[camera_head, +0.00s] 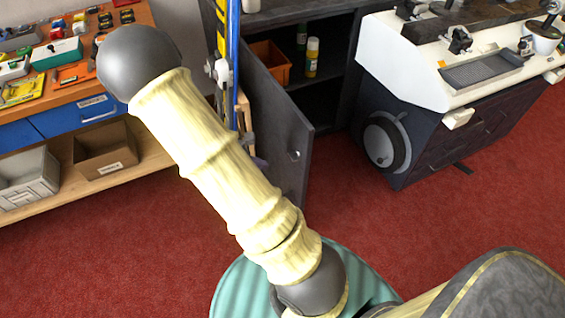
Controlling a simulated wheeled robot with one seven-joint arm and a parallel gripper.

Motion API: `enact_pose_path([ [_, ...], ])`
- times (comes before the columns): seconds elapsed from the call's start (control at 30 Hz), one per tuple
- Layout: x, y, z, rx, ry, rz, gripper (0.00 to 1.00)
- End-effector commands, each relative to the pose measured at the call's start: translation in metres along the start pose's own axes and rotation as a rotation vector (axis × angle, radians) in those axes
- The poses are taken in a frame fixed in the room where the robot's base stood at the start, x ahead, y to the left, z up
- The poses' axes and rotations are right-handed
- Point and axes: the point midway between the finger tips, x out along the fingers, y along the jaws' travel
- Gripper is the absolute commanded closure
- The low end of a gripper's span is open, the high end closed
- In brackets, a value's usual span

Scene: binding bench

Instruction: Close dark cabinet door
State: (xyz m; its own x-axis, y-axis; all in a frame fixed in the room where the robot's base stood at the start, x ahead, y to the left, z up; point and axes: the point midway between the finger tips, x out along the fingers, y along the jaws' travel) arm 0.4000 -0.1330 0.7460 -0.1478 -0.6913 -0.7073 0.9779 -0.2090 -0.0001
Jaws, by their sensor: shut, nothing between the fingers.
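The dark cabinet door (273,122) stands open, swung out toward me from the left side of the dark cabinet (329,103). A small round light knob or lock (295,155) sits near its free edge. The opening shows an orange bin (270,62) and a yellow bottle (312,57) on a shelf, with a darker green bottle behind. My arm crosses the picture diagonally in front of the door's lower left part. My gripper is not visible in this view.
Blue and yellow bar clamps (233,60) stand left of the door. A wooden bench (150,165) with bins is at left. A white-topped machine (400,75) with a handwheel (386,141) stands right of the cabinet. Red carpet (400,230) before the door is clear.

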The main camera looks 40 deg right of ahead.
Motion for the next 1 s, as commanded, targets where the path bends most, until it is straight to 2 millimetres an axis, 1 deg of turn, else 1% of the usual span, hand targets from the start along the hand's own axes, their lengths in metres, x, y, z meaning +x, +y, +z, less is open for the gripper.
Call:
enact_pose_path([
  [0.03,0.012,-0.001,-0.001,-0.001,-0.003,-0.004,1.00],
  [0.27,0.052,-0.001,0.000,0.000,-0.001,-0.004,1.00],
  [0.3,0.055,-0.001,0.007,0.003,-0.001,-0.003,1.00],
  [0.4,0.065,-0.001,0.018,0.003,0.000,-0.003,1.00],
  [0.6,0.074,0.000,0.029,0.001,-0.001,-0.001,1.00],
  [1.0,0.074,0.000,0.029,-0.002,0.000,0.002,1.00],
])
